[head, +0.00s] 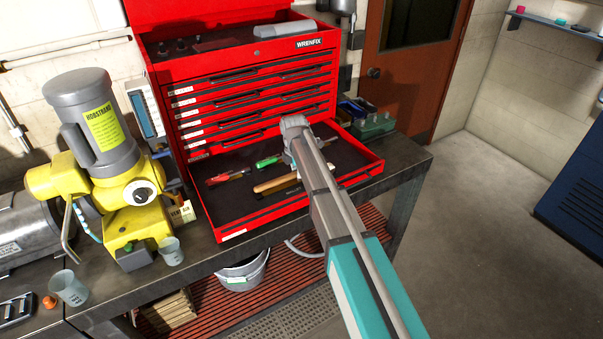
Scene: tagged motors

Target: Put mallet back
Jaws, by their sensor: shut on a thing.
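The open bottom drawer (232,222) of the red tool chest holds several tools on a dark liner. A wooden handle (272,185), which looks like the mallet's, shows low in or just above this drawer, left of my arm.
A red-handled tool (228,176) and a green-handled tool (268,162) lie in the drawer behind the wooden handle. A yellow and grey motor (100,150) and a cup (171,251) stand left of the drawer. A green case (374,126) stands to its right. The upper drawers (250,85) are closed.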

